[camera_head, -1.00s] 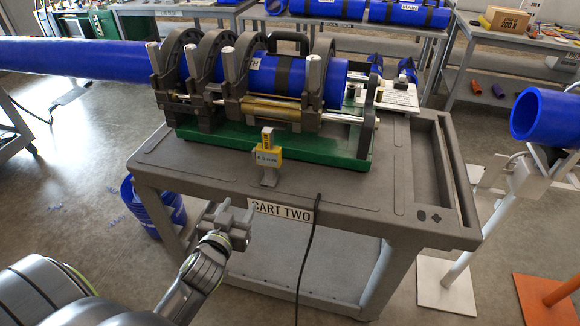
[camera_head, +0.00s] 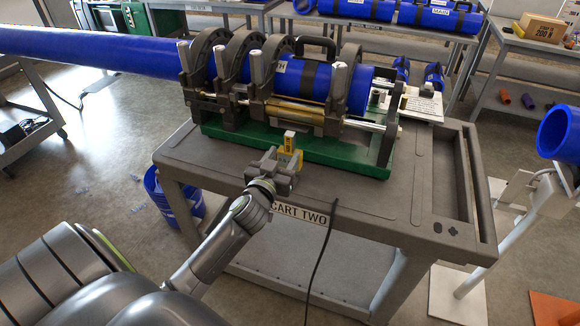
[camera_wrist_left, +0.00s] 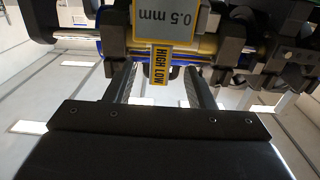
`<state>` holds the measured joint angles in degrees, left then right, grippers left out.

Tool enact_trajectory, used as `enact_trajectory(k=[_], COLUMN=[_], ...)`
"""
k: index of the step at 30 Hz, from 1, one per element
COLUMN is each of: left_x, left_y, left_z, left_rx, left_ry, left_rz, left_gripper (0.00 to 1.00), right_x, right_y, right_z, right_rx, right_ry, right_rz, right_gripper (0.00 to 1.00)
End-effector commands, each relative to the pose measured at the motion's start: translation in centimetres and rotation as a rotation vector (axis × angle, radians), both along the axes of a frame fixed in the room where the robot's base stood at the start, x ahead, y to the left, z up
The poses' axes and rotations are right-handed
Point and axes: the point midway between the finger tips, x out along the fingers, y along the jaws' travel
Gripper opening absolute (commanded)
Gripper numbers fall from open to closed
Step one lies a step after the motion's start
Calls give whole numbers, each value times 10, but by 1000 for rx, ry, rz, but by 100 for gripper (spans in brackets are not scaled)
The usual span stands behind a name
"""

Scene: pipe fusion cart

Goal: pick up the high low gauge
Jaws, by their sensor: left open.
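The high low gauge (camera_head: 290,146) is a small yellow and grey block with a white top. It stands at the front edge of the cart top, before the green base of the fusion machine. My left gripper (camera_head: 284,160) is right in front of it and hides its lower part in the head view. In the left wrist view the gauge (camera_wrist_left: 160,66) shows a "HIGH LOW" label and "0.5 mm". The two open fingers of my left gripper (camera_wrist_left: 160,80) lie on either side of its line, and it appears just beyond or between their tips. My right gripper is not in view.
The fusion machine on its green base (camera_head: 340,153) holds blue pipe behind the gauge. The cart (camera_head: 400,200) has free room on its right. A black cable (camera_head: 323,245) hangs over its front edge. A blue bucket (camera_head: 165,195) stands at left.

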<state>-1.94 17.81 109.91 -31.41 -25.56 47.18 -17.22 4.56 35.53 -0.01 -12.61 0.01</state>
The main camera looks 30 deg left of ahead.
Motion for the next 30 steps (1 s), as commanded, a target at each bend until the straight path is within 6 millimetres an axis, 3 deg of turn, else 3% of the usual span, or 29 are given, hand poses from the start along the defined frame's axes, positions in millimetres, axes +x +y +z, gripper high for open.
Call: enact_trajectory(k=[7, 18, 27, 30], left_x=[14, 54, 58, 58], left_y=[4, 13, 14, 14], left_z=[2, 1, 0, 0], left_rx=[3, 2, 1, 1], left_ry=[0, 0, 0, 0], left_rz=[0, -1, -2, -2], left_gripper=[49, 49, 49, 39], right_x=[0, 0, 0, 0], right_y=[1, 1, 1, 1], right_z=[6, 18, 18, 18], right_rx=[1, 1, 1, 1], right_ry=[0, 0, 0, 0], right_rz=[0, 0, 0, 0], right_gripper=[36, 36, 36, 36])
